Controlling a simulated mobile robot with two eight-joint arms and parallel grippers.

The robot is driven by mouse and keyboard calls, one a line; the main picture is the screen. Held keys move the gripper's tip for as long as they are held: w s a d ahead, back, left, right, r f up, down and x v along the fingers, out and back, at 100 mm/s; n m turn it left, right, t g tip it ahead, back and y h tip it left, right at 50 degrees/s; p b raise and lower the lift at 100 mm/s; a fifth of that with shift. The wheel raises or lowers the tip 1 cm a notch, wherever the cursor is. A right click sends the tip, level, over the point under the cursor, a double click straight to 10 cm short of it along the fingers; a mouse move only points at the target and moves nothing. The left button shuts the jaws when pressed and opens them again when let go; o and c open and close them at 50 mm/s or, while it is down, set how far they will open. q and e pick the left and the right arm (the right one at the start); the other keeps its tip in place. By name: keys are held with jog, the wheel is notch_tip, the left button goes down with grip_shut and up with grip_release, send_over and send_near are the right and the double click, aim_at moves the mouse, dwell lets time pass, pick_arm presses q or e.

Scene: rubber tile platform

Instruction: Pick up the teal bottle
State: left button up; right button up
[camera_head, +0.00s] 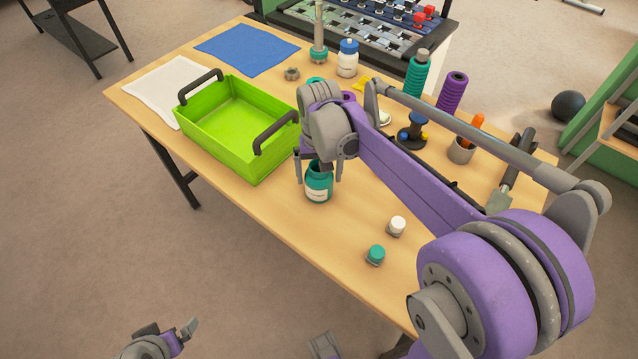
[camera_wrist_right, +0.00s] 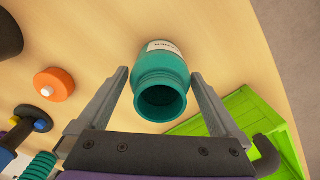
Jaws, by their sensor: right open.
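The teal bottle (camera_head: 319,187) stands on the wooden table to the right of the green crate. It has a white label and an open, uncapped mouth. My right gripper (camera_head: 318,168) is above it with fingers apart, partly hiding its top. In the right wrist view the teal bottle (camera_wrist_right: 161,82) shows between the two open fingers of the right gripper (camera_wrist_right: 160,76), with a gap on each side. My left gripper (camera_head: 168,328) is low at the bottom left, away from the table, its fingers apart and empty.
The green crate (camera_head: 196,128) with dark handles stands close on the left. A teal cap (camera_head: 376,254) and a white cap (camera_head: 397,225) lie in front right. Behind my right arm are a purple roller (camera_head: 452,92), a teal bottle-like item (camera_head: 417,75) and a trowel (camera_head: 500,197).

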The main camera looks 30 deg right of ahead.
jog(key=shift+f, duration=0.65)
jog(key=c, duration=1.5)
notch_tip(320, 180, up, 10)
jog(key=shift+p, duration=0.45)
